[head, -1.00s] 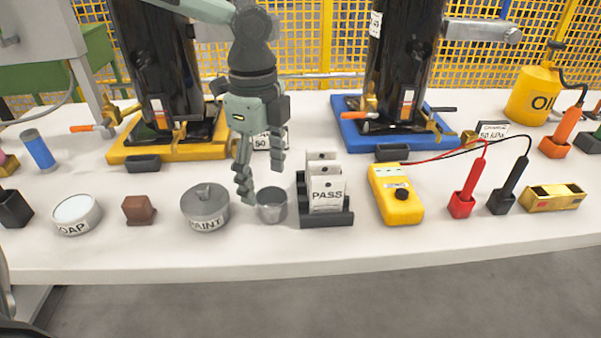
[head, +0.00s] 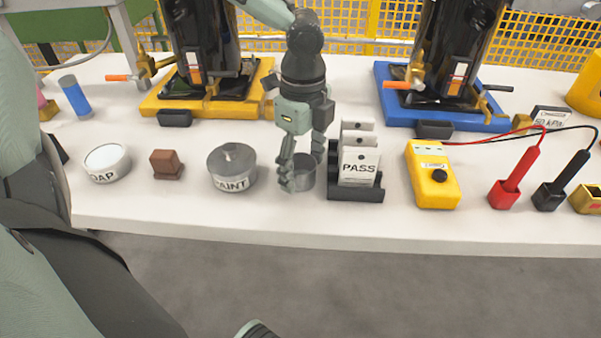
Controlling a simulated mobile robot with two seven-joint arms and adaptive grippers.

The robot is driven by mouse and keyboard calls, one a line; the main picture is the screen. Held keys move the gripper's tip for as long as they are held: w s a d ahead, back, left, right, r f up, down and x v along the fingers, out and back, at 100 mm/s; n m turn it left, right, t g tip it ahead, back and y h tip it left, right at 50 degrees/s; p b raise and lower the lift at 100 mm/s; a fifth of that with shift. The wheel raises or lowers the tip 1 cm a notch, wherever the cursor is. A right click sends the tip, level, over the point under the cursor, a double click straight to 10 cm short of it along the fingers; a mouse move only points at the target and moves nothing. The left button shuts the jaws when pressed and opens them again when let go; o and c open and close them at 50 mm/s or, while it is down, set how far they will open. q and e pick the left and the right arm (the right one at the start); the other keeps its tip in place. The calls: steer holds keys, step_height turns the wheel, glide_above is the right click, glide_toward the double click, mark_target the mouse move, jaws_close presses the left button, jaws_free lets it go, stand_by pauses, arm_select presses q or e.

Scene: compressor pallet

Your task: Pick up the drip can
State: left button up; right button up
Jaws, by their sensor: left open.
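The drip can appears to be the small open grey metal can (head: 305,178) on the white table, between the paint tin and the card holder. My left gripper (head: 302,170) points down at it with its fingers apart. One finger is in front of the can's left side, the other by its right rear rim. The fingers hide part of the can, and I cannot tell whether they touch it. The can stands upright on the table.
The grey paint tin (head: 232,167) stands close on the left, the black holder with PASS cards (head: 356,192) close on the right. Further right is a yellow meter (head: 433,190) with probes. The table's front edge is near the can.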

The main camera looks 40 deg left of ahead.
arm_select(q)
steer(key=shift+c, duration=0.6)
steer(key=shift+r, duration=0.1)
steer(key=c, duration=1.1)
